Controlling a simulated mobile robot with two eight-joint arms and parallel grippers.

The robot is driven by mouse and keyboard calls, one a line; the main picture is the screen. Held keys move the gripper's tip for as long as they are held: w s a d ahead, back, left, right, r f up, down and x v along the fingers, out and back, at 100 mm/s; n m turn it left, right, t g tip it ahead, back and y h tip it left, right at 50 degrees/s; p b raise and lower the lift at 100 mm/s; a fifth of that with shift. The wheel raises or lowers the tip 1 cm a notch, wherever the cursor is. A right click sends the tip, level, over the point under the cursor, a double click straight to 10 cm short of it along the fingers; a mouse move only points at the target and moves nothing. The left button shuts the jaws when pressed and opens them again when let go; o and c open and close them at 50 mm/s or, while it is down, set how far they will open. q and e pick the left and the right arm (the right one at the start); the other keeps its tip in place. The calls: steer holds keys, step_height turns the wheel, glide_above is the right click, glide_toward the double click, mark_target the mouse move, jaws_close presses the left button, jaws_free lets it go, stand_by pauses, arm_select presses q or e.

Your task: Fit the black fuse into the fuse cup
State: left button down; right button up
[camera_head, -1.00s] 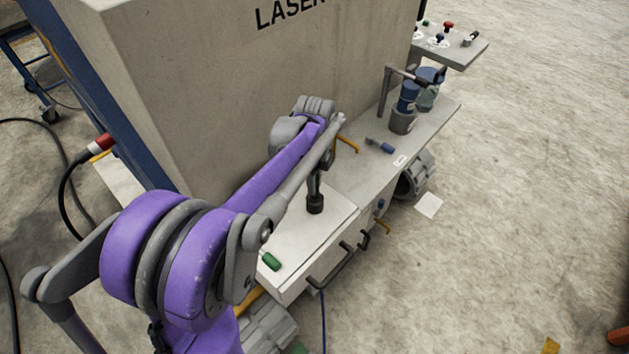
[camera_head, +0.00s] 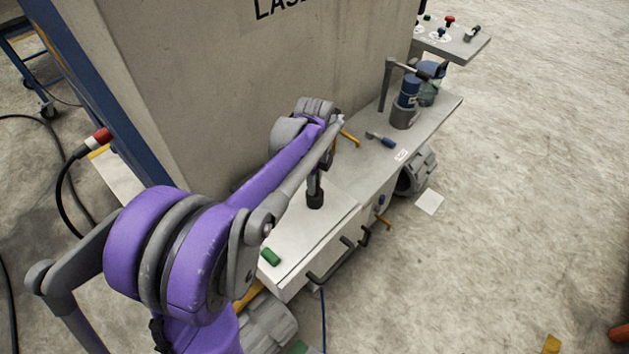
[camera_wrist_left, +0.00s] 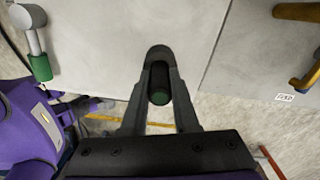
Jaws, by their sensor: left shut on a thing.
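My left gripper (camera_head: 315,190) is over the pale bench, below the end of my purple arm. It is shut on a dark cylinder, the black fuse (camera_head: 315,201). In the left wrist view the fuse (camera_wrist_left: 160,88) sits between the two fingers (camera_wrist_left: 160,75), with a dull green end facing the camera. I cannot tell whether the fuse touches the bench top. I cannot make out the fuse cup for certain. A grey cup-like holder (camera_head: 404,116) with a blue cylinder (camera_head: 409,90) in it stands farther along the bench. My right gripper is not in view.
A blue-handled tool (camera_head: 381,139) and yellow hooks (camera_head: 350,138) are farther along. The large LASER cabinet (camera_head: 270,80) rises behind. Black handles (camera_head: 330,262) stick out in front. Open floor lies to the right.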

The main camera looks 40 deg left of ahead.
arm_select(q)
steer(key=shift+f+b, duration=0.3)
steer(key=shift+f, duration=0.3)
steer(key=c, duration=0.6)
jaws_free()
step_height(320, 180, up, 11)
steer(key=shift+f+p, duration=0.1)
steer(key=shift+p, duration=0.4)
